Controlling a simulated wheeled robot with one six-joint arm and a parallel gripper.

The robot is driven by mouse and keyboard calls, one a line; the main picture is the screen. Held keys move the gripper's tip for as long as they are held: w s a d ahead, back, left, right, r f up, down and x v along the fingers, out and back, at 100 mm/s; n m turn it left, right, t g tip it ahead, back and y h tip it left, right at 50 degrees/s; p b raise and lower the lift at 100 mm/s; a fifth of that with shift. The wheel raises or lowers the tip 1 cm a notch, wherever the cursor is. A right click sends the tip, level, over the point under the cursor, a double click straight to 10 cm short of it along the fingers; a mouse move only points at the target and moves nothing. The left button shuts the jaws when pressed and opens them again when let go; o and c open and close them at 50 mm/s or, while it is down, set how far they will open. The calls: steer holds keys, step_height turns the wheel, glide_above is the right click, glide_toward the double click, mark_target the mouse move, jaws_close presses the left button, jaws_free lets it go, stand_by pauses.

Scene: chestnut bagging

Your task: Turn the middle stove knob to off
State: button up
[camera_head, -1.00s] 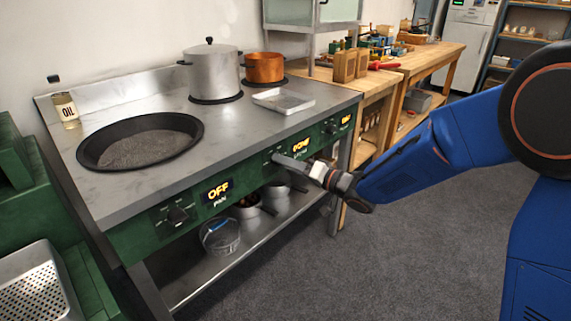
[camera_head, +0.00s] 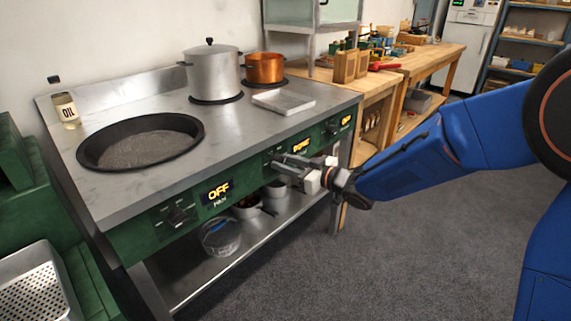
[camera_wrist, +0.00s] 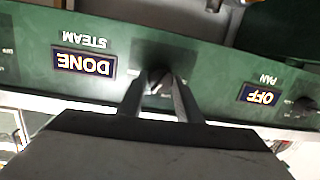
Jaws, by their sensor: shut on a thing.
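The middle stove knob (camera_wrist: 158,76) is on the green front panel, beside a display (camera_wrist: 84,64) that reads DONE over the label STEAM, upside down in the wrist view. In the head view this display (camera_head: 301,146) is just right of the knob. My gripper (camera_wrist: 160,88) has one finger on each side of the knob and is shut on it. In the head view my gripper (camera_head: 276,162) reaches the panel from the right and mostly hides the knob. The knob's exact pointing direction is hard to tell.
The left knob (camera_head: 177,215) sits by a PAN display (camera_head: 217,192) reading OFF. Another display (camera_head: 346,120) is at the panel's right end. A black pan (camera_head: 140,143), a steel pot (camera_head: 212,72), a copper pot (camera_head: 264,68) and a tray (camera_head: 283,101) stand on top. Floor in front is clear.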

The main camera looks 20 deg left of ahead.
steer(key=n+t, duration=0.1)
steer(key=n, duration=0.6)
steer(key=n+t, duration=0.1)
steer(key=n, duration=0.6)
steer(key=n+t, duration=0.1)
steer(key=n, duration=0.6)
steer(key=shift+s+a+f+n+t, duration=0.1)
steer(key=shift+s+f+n+t, duration=0.15)
steer(key=shift+s+n+t, duration=0.1)
stand_by(0.5)
steer(key=o, duration=1)
steer(key=shift+o, duration=0.2)
